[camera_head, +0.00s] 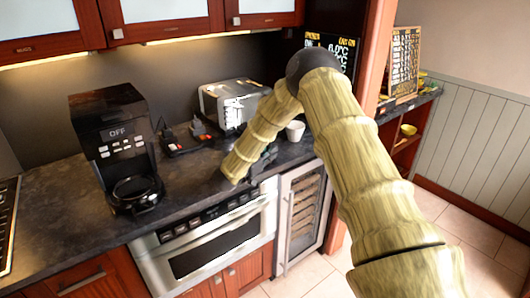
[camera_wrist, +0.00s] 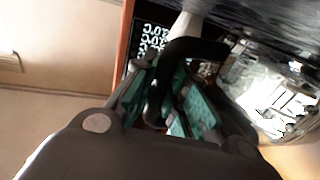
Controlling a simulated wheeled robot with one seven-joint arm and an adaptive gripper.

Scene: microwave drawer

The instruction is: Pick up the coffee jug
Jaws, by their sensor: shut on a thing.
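A black coffee machine (camera_head: 112,130) stands on the counter at the left in the head view. My gripper (camera_head: 265,160) is low over the counter right of the machine, largely hidden by my arm. In the wrist view, the green-padded fingers of my gripper (camera_wrist: 168,105) are shut around a black curved handle (camera_wrist: 192,48).
A silver toaster (camera_head: 232,103) stands behind my gripper, with a white cup (camera_head: 295,130) to its right. A black tray-like item (camera_head: 185,138) lies left of the toaster. The steel microwave drawer (camera_head: 215,245) is below the counter's front edge. Bare counter (camera_head: 190,185) lies between machine and gripper.

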